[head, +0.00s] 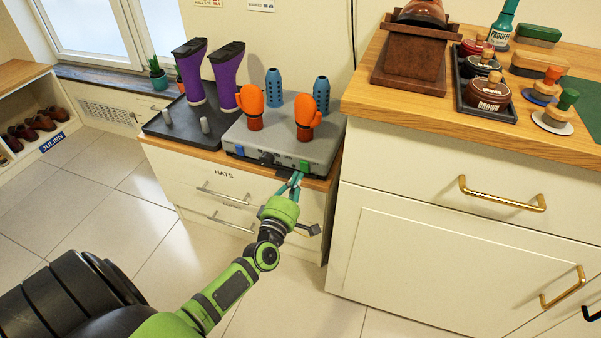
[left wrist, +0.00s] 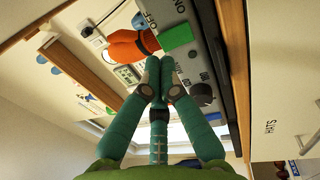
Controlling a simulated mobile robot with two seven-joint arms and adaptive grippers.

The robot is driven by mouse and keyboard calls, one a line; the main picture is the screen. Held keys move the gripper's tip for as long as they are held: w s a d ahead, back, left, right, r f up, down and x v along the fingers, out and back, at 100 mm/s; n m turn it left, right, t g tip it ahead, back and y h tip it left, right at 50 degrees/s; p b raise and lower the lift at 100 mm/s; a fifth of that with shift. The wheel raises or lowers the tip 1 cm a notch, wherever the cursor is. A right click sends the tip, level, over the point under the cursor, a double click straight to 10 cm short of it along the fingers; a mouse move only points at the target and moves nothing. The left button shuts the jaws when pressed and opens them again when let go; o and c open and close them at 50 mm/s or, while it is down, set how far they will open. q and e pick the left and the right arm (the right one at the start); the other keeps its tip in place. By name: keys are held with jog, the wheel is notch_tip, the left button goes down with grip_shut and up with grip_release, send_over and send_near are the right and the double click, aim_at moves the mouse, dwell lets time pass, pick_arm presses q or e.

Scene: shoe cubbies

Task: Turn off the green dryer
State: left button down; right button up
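The dryer (head: 285,148) is a grey box on the low cabinet, with orange gloves and blue posts on top. Its front has a green switch (head: 304,165), a blue switch (head: 239,151) and a dark knob (head: 267,159). In the left wrist view, the green switch (left wrist: 177,37) sits by ON and OFF lettering, with a dark knob (left wrist: 202,93) nearby. My left gripper (head: 294,178) is just below the green switch. Its teal fingertips (left wrist: 160,64) are together with nothing seen between them; contact with the switch cannot be told. My right gripper is out of view.
Purple boots (head: 225,78) stand on a dark tray (head: 182,124) left of the dryer. A taller wooden counter (head: 420,112) stands close on the right, holding shoe-care items. Drawer handles (head: 222,197) stick out below the dryer. The floor at left is clear.

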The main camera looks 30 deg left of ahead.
aim_at(304, 163)
pick_arm(q)
jog(key=x, duration=0.3)
jog(key=shift+w, duration=0.2)
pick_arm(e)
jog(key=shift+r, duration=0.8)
pick_arm(q)
jog(key=shift+w+a+r, duration=0.1)
jog(key=shift+w+r, duration=0.05)
jog(key=shift+w, duration=0.15)
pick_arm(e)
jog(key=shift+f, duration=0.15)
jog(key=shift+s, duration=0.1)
